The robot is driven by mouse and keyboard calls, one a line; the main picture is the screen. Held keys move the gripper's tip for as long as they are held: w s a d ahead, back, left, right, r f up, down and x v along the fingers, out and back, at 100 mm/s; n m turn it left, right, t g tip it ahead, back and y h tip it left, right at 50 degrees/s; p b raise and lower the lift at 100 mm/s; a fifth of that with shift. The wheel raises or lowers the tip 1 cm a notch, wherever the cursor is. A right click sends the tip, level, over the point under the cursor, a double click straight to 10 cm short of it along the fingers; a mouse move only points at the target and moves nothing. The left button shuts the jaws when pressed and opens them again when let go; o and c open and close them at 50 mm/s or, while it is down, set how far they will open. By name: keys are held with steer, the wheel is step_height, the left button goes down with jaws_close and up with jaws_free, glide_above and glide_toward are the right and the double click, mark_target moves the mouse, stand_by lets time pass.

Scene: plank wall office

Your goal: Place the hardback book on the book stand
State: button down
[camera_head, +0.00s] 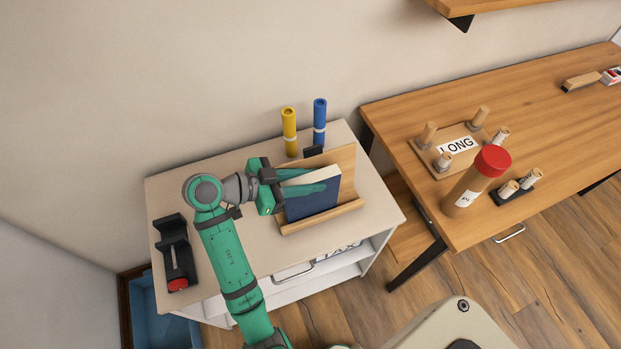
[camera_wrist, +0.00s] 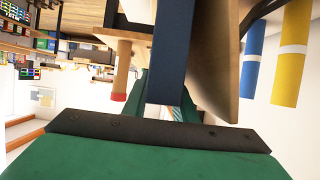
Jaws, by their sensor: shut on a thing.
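The dark blue hardback book (camera_head: 314,200) stands upright, leaning on the wooden book stand (camera_head: 346,160) on the white cabinet. My gripper (camera_head: 300,188) reaches in from the left with its green fingers on the book's upper left part, shut on it. The book's lower edge is at or just above the stand's front ledge; contact there cannot be told. In the wrist view, the book (camera_wrist: 172,50) is seen edge-on between the green fingers, and the stand's wooden back (camera_wrist: 222,60) is just to its right.
Yellow (camera_head: 289,130) and blue (camera_head: 319,120) cylinders stand behind the stand. A black holder with a red part (camera_head: 175,255) lies at the cabinet top's left. A wooden desk (camera_head: 540,120) at right bears a red-capped tube (camera_head: 478,180) and a peg board (camera_head: 440,165).

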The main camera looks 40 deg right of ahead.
steer(key=shift+s+f, duration=0.1)
steer(key=c, duration=1.4)
jaws_free()
steer(key=shift+c, duration=0.2)
steer(key=shift+a+r, duration=0.15)
steer(key=shift+r, duration=0.1)
steer(key=v, duration=1.1)
steer(key=shift+a, duration=0.3)
steer(key=shift+r, duration=0.1)
